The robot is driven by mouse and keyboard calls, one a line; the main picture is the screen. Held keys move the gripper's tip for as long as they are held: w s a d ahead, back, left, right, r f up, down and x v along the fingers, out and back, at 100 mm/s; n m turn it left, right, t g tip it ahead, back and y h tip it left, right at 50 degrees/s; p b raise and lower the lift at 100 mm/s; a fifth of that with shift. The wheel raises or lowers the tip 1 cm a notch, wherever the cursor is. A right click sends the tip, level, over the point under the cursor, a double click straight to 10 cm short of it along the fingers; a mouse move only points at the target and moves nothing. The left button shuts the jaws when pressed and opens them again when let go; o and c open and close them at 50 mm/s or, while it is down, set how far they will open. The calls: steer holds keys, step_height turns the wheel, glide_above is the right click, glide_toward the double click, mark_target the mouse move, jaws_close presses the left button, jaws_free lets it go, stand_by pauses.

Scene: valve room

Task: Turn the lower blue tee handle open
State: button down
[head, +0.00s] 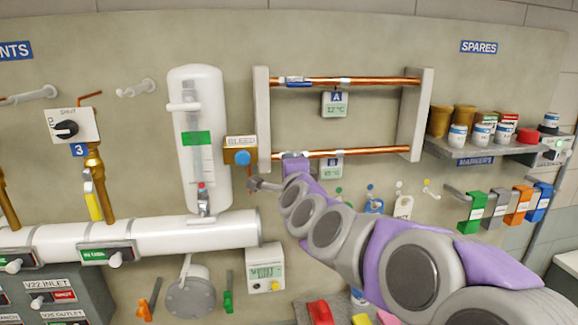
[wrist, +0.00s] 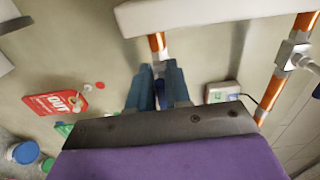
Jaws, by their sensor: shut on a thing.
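The lower copper pipe (head: 370,152) runs across the wall frame, with the "B" gauge (head: 331,168) under it. My gripper (wrist: 158,84) is at the left part of this pipe. In the wrist view its two dark blue-grey fingers are close together, with a bit of the blue tee handle (wrist: 160,92) between them. The fingers hide most of the handle, and I cannot tell its angle. In the head view my wrist covers the valve. The upper blue tee handle (head: 298,83) lies along the upper copper pipe (head: 375,82), apart from my gripper.
A blue-knobbed bleed valve (head: 242,157) is close left of my gripper. A white filter housing (head: 197,125) stands further left. Pale posts (head: 261,115) hold the pipe ends. Tags hang below the pipes, including a red "OUT" tag (wrist: 56,103). A shelf with cans (head: 480,150) is at right.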

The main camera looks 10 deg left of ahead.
steer(key=shift+a+f, duration=0.1)
steer(key=shift+f, duration=0.2)
steer(key=c, duration=1.4)
jaws_free()
steer(key=shift+o, duration=1.3)
steer(key=shift+a+r, duration=0.1)
steer(key=shift+s, duration=0.1)
steer(key=v, duration=1.7)
